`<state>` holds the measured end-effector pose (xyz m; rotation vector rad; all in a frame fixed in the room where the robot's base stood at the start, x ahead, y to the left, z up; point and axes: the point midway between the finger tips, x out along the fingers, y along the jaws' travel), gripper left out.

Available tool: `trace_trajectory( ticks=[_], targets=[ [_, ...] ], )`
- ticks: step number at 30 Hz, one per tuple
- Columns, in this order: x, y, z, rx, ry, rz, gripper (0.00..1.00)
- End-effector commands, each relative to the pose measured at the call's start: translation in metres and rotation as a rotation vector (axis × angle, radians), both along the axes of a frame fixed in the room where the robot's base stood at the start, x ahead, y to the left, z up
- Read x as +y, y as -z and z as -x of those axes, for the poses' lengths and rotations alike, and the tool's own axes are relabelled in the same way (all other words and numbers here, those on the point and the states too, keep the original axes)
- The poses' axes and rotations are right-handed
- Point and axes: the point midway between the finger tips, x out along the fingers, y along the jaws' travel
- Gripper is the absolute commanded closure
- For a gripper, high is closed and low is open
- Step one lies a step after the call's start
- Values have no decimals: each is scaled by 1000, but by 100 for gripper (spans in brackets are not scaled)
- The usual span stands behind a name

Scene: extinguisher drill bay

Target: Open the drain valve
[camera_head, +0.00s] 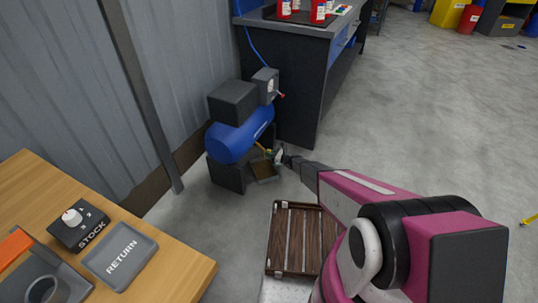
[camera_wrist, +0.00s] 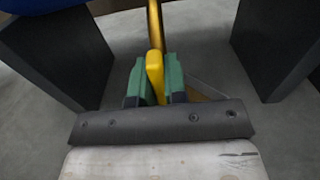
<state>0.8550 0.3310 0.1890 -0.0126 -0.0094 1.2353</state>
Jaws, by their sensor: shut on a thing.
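A blue air compressor tank (camera_head: 238,137) stands on dark supports by the wall. A brass-coloured drain pipe (camera_wrist: 155,22) comes from beneath it, with a yellow valve handle (camera_wrist: 155,68) at its near end. My gripper (camera_head: 279,155) reaches to the low right side of the tank. In the wrist view, my gripper (camera_wrist: 156,88) is shut on the yellow handle, with a green finger pad on either side. The handle points toward the wrist camera, roughly in line with the pipe. The valve body is mostly hidden.
A dark workbench (camera_head: 297,85) stands right behind the compressor. A slatted wooden crate or pallet (camera_head: 290,235) lies on the floor below my arm.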

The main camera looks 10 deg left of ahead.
Motion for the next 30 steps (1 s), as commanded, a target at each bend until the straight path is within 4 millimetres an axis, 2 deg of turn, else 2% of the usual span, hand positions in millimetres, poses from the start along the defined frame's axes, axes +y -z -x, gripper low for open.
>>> trace_trajectory(
  ticks=[2, 3, 5, 13, 17, 30],
  targets=[
    [0, 1, 0, -3, 0, 2, 100],
    [0, 1, 0, -3, 0, 2, 78],
    [0, 1, 0, -3, 0, 2, 62],
    [-1, 0, 0, -1, 0, 0, 62],
    [-8, 0, 3, -1, 1, 1, 62],
    [-79, -1, 28, -1, 1, 1, 62]
  ],
)
